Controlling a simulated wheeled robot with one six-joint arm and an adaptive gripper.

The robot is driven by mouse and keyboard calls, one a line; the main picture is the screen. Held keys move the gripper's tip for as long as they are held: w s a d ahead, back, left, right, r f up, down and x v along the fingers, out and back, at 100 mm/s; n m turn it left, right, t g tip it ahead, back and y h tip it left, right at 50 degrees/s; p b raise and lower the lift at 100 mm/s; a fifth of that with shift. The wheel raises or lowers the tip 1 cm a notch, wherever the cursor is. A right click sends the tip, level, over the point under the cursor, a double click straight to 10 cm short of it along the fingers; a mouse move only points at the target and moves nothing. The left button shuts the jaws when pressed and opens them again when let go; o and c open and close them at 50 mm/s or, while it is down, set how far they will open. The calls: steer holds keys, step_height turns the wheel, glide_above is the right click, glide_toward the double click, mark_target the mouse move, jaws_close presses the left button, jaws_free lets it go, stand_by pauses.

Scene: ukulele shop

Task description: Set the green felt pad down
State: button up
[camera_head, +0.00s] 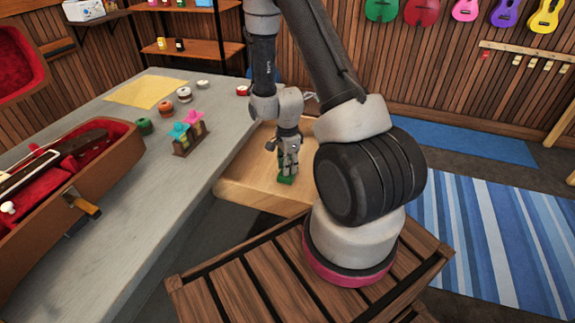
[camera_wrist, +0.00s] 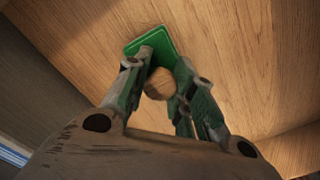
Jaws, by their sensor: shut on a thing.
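The green felt pad (camera_head: 286,180) is at the tips of my gripper (camera_head: 288,167), low over a light wooden surface (camera_head: 240,188). In the wrist view the pad (camera_wrist: 152,46) is a green square with a rounded wooden knob (camera_wrist: 159,84) on its near side. My gripper (camera_wrist: 164,72) is shut on the pad by this knob, with a finger on each side. The fingers cover part of the pad. I cannot tell whether the pad touches the wood below it.
A grey counter (camera_head: 165,210) stands left of the wooden surface, with an open red-lined instrument case (camera_head: 110,165), a yellow cloth (camera_head: 146,91), small round tins and a wooden block holding coloured pieces (camera_head: 188,137). Bare wood surrounds the pad.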

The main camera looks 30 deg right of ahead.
steer(key=shift+f, duration=0.15)
steer(key=o, duration=1)
step_height(320, 180, up, 25)
steer(key=s+a+n+t, duration=0.1)
steer(key=s+a+n, duration=0.1)
steer(key=n, duration=0.4)
steer(key=s+a+r+n+t, duration=0.1)
steer(key=s+r+n, duration=0.3)
steer(key=s+r, duration=0.1)
steer(key=s+r+n+t, duration=0.1)
steer(key=s+r+n, duration=0.4)
steer(key=s, duration=0.1)
steer(key=s+a+r+n+t, duration=0.1)
steer(key=s+r+n, duration=0.3)
steer(key=s+r, duration=0.1)
steer(key=shift+s+a+r, duration=0.15)
steer(key=shift+s+r, duration=0.05)
steer(key=shift+s, duration=0.2)
steer(key=shift+s+a+r, duration=0.15)
steer(key=shift+s+r, duration=0.05)
steer(key=shift+s, duration=0.2)
